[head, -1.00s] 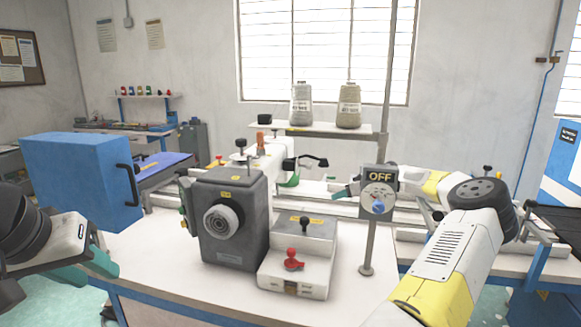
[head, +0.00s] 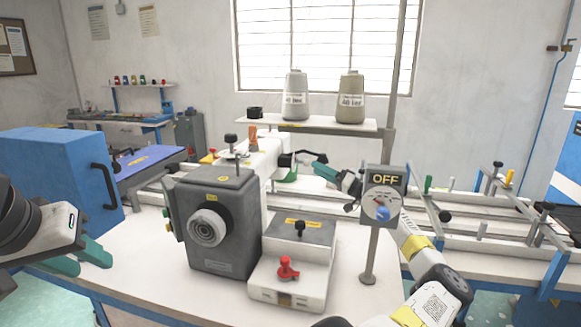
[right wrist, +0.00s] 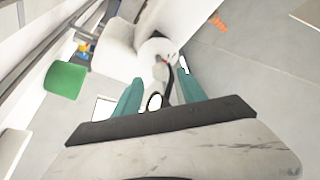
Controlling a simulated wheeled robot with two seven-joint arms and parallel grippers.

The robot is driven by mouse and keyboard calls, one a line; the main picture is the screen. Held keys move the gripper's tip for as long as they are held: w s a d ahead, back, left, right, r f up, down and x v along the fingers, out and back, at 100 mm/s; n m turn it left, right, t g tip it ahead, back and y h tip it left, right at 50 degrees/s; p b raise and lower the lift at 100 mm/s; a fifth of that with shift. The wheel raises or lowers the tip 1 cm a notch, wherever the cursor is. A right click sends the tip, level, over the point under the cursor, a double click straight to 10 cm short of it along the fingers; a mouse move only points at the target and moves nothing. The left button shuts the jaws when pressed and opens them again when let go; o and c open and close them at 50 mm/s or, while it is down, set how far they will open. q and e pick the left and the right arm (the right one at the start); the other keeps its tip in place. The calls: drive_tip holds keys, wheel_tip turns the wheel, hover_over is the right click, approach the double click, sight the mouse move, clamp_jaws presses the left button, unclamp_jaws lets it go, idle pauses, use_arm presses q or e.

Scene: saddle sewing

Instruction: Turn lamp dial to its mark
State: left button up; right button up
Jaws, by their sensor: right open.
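A grey box marked OFF (head: 384,180) stands on a pole, with a blue knob (head: 382,213) on its pale round face. I cannot tell if this is the lamp dial. A black lamp-like arm (head: 306,156) shows at the white sewing machine (head: 262,158). My right gripper (head: 317,165) reaches behind the box to this arm. In the right wrist view its teal fingers (right wrist: 160,75) are open, with a dark curved piece between them, apart or touching I cannot tell. Beyond is a round white end (right wrist: 160,50) with a small red mark. My left gripper (head: 80,256) is open and empty.
A grey control box (head: 225,225) with a round knob and a white box with a red knob (head: 287,268) stand on the white table (head: 190,292). The pole is close to my right arm. A shelf (head: 310,127) bears two thread cones. A blue case (head: 55,165) is at left.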

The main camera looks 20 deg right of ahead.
drive_tip(key=shift+x, duration=1.6)
clamp_jaws()
drive_tip(key=shift+f+n+g+y, duration=0.1)
drive_tip(key=shift+n+g+y, duration=0.45)
drive_tip(key=shift+n, duration=0.9)
drive_tip(key=shift+f+n+g+y, duration=0.15)
drive_tip(key=shift+n+y, duration=0.7)
drive_tip(key=shift+n, duration=0.6)
drive_tip(key=shift+r, duration=0.1)
unclamp_jaws()
drive_tip(key=shift+d, duration=0.15)
drive_tip(key=v, duration=0.7)
drive_tip(key=shift+s+d, duration=0.2)
